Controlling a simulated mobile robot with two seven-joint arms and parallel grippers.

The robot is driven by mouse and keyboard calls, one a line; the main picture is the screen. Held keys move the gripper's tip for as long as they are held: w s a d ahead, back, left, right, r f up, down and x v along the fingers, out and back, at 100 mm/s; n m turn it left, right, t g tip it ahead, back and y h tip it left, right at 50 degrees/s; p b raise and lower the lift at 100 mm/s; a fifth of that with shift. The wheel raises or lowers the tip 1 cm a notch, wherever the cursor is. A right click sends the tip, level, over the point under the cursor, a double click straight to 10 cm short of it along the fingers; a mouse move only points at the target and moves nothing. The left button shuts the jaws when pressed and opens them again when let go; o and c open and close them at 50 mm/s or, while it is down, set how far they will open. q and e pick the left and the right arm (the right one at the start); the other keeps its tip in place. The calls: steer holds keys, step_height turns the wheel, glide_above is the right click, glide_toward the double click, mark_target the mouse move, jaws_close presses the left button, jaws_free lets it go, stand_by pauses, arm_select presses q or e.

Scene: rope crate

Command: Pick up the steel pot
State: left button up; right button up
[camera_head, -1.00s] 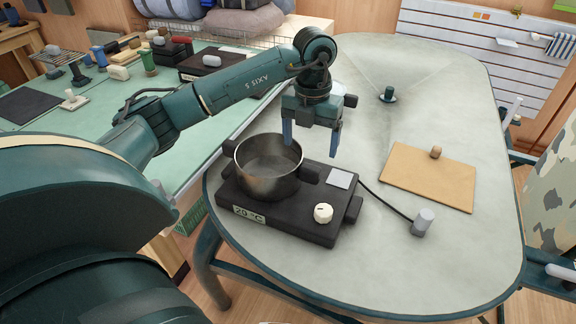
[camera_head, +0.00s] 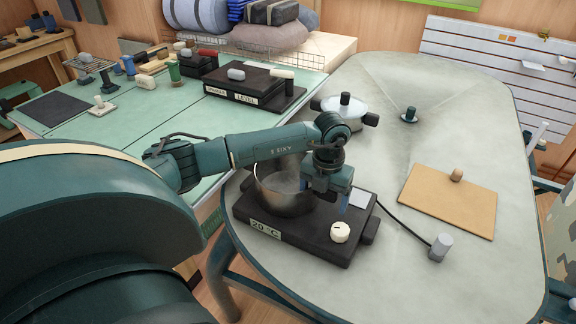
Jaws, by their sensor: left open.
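The steel pot (camera_head: 278,199) stands upright on the black hot plate (camera_head: 299,232), which has a white knob and a label reading 20 °C. My left gripper (camera_head: 334,205) points down at the right side of the pot, over the hot plate. Its blue fingers are apart, and the wrist and forearm cover the pot's upper right part. I cannot tell whether a finger touches the pot or its handle. My right gripper is not in view.
A tan board (camera_head: 449,199) and a grey plug (camera_head: 440,247) on a cable lie to the right. The green workbench (camera_head: 150,115) at left holds several tools.

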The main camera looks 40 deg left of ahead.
arm_select(q)
steer(key=shift+f, duration=0.15)
steer(key=c, duration=1.2)
steer(key=shift+c, duration=0.2)
steer(key=shift+w+r, duration=0.1)
steer(key=shift+r, duration=0.3)
steer(key=shift+c, duration=1.3)
step_height(320, 180, up, 9)
steer(key=shift+r, duration=0.2)
steer(key=shift+c, duration=0.7)
